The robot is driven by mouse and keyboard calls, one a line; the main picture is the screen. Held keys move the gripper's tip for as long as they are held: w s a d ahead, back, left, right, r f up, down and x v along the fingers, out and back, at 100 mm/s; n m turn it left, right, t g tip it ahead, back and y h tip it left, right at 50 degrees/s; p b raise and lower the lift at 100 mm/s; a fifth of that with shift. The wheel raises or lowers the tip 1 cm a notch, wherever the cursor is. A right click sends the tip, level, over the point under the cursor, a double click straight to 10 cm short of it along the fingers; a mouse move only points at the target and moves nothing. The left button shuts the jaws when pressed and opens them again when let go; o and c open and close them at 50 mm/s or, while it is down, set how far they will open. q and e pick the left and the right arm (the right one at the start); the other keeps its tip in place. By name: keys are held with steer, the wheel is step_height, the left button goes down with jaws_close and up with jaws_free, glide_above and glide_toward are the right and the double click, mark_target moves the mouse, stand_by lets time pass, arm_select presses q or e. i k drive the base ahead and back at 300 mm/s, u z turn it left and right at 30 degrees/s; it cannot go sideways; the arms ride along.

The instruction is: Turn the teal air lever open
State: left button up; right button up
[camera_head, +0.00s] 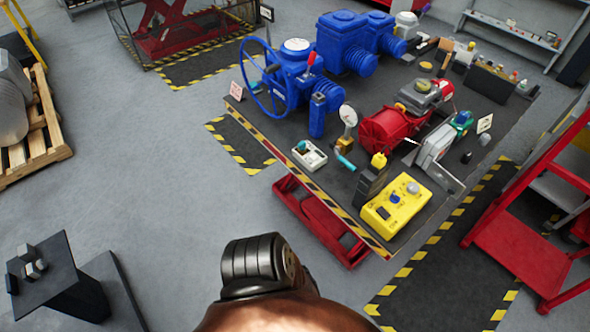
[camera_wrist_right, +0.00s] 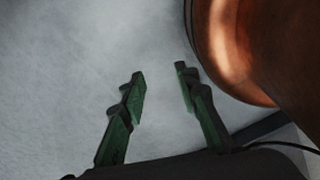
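A teal lever (camera_head: 345,161) shows in the head view near the front of the dark workbench (camera_head: 280,148), beside a brass fitting (camera_head: 344,145) under a round gauge (camera_head: 348,115). It is small, and its exact setting is hard to tell. My right gripper (camera_wrist_right: 160,72) is open and empty in the right wrist view, with grey floor behind its two green-black fingers. It is well away from the lever, which is not in that view. My left gripper is not in view.
A white box (camera_head: 309,155) lies left of the lever, and a yellow control box (camera_head: 397,203) sits to its right. The blue valve actuator (camera_head: 297,80) and a red actuator (camera_head: 391,129) stand behind. A red step frame (camera_head: 520,250) is right of the bench.

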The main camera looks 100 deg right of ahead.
mark_target(337, 149)
steer(key=i, duration=0.65)
steer(key=z, duration=2.3)
